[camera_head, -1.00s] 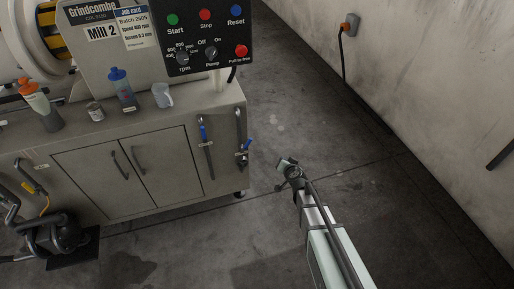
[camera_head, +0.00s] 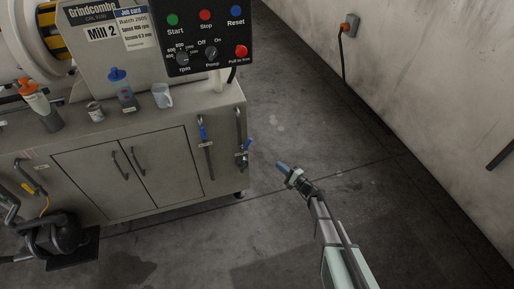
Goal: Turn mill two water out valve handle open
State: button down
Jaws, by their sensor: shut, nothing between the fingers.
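The Mill 2 cabinet (camera_head: 84,158) carries two pipes on its right end. One has a blue valve handle (camera_head: 202,131) near its top, beside a small tag. The other, near the corner, has a blue valve handle (camera_head: 247,146) lower down. The tags are too small to read, so I cannot tell which is water out. My gripper (camera_head: 281,166) is shut and empty, to the right of the corner valve and apart from it. Its bluish fingertips point up and left toward the cabinet.
The control panel (camera_head: 206,33) with buttons and knobs stands above the cabinet. Bottles, a tin (camera_head: 96,111) and a clear jug (camera_head: 162,95) stand on its top. A black pump (camera_head: 62,234) sits on the floor at left. The floor around my gripper is clear up to the wall (camera_head: 420,70).

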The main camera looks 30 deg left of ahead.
aim_at(246, 145)
jog(key=s+a+r+g+y, duration=0.1)
jog(key=a+r+y, duration=0.2)
jog(key=a+r, duration=0.6)
jog(key=shift+s+a, duration=0.25)
jog(key=shift+a, duration=1.35)
jog(key=shift+s+a+r+n, duration=0.15)
jog(key=shift+r+n, duration=0.3)
jog(key=shift+n, duration=0.35)
jog(key=shift+s+a+r+n+g+h, duration=0.35)
jog(key=shift+n+h, duration=0.15)
jog(key=shift+n, duration=0.3)
jog(key=shift+s+a+r+n+g+h, duration=0.25)
jog(key=shift+n+h, duration=0.25)
jog(key=shift+n, duration=0.3)
jog(key=shift+s+a+r+n+g+h, duration=0.25)
jog(key=shift+r+n+g+h, duration=0.2)
jog(key=shift+n, duration=0.35)
jog(key=shift+f, duration=0.1)
